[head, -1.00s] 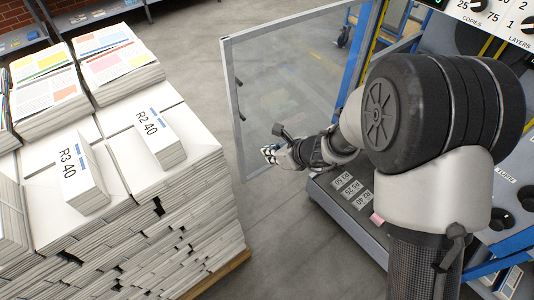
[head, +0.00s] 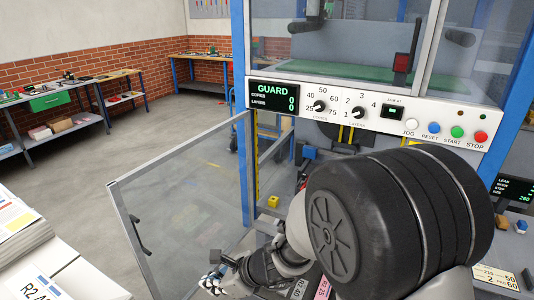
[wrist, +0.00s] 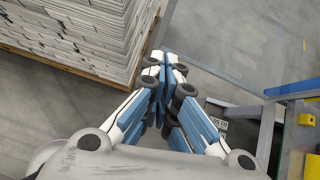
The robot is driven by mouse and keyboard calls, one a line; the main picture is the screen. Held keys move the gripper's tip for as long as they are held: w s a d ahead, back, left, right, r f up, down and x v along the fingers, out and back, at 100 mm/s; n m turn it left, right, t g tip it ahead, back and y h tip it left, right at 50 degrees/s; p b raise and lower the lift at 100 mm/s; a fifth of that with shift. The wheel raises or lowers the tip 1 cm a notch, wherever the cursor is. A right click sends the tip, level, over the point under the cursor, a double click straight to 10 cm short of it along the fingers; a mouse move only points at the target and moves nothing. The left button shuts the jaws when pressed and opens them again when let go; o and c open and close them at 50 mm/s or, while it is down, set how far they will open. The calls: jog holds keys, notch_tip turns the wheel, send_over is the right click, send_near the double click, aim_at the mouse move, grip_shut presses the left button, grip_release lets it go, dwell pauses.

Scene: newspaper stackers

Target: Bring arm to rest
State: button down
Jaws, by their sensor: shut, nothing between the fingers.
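My gripper (head: 213,281) shows at the bottom of the head view, beside my arm's large black joint. In the wrist view my gripper (wrist: 166,62) has its fingertips together with nothing between them. It hangs over bare grey floor, between the newspaper stack (wrist: 85,35) and the machine's blue frame. My folded arm hides part of the machine's front in the head view.
The guard door (head: 180,185) of the machine stands open left of my arm, with its handle on the near edge. The control panel (head: 375,108) reads GUARD. The newspaper stack (head: 60,265) is at lower left. Workbenches (head: 200,70) line the brick wall.

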jog(key=s+d+r+n, duration=0.3)
jog(key=d+r+n, duration=0.25)
jog(key=r, duration=0.25)
jog(key=s+d+r+n+h, duration=0.2)
jog(key=s+d+n, duration=0.3)
jog(key=d, duration=0.3)
jog(key=s+d+r+n+t+h+b, duration=0.1)
jog(key=s+d+r+n+h, duration=0.1)
jog(key=s+d+n, duration=0.3)
jog(key=s+d+r+n+t+h+b, duration=0.1)
jog(key=s+d+n+h, duration=0.3)
jog(key=d, duration=0.8)
jog(key=shift+s+r+n+h, duration=0.3)
jog(key=shift+s+r+n, duration=0.35)
jog(key=shift+s+r, duration=0.2)
jog(key=shift+w+d, duration=0.1)
